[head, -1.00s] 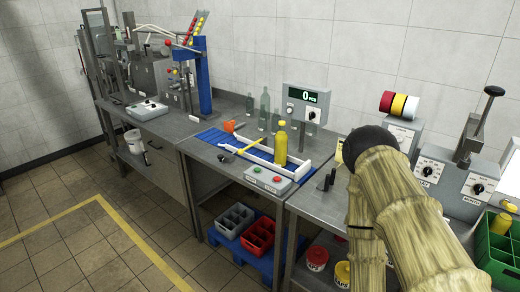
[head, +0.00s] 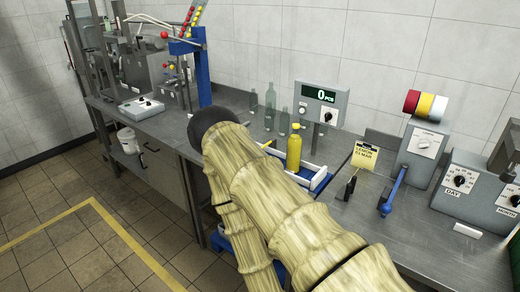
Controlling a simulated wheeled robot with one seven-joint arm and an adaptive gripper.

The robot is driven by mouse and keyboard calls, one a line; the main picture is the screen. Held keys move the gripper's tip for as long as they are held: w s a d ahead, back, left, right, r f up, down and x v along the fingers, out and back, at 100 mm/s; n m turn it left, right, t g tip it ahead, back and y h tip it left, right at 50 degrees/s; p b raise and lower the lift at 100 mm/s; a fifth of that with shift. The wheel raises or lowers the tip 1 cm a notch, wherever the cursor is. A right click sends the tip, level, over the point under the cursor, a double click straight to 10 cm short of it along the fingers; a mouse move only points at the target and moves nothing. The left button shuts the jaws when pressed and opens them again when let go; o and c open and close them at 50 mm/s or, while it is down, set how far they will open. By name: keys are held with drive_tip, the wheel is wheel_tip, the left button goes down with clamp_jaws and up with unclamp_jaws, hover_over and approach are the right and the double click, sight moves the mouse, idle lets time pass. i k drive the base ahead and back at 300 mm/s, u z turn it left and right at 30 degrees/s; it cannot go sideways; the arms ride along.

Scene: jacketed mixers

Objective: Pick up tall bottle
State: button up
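A yellow bottle (head: 293,154) stands upright on the blue-and-white counting station on the metal bench, just beyond my sleeved arm. Several clear glass bottles stand upright behind it; the tallest one (head: 270,100) is at the back, left of the display box. I cannot tell from the look alone which one is called the tall bottle. My arm, in a straw-coloured sleeve, crosses the view from the lower right to a dark round end at the centre left. It hides much of the station. My gripper's fingers do not show.
A display box (head: 319,107) reading 0 PCS stands behind the bottles. A yellow note (head: 366,156), a blue lever (head: 393,190) and grey dial boxes (head: 469,188) stand to the right. A blue post (head: 201,75) rises to the left. Bare bench (head: 166,125) shows between machines.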

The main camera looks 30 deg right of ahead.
sight(295, 141)
drive_tip(key=i, duration=0.55)
drive_tip(key=z, duration=0.7)
drive_tip(key=i, duration=0.45)
drive_tip(key=z, duration=0.55)
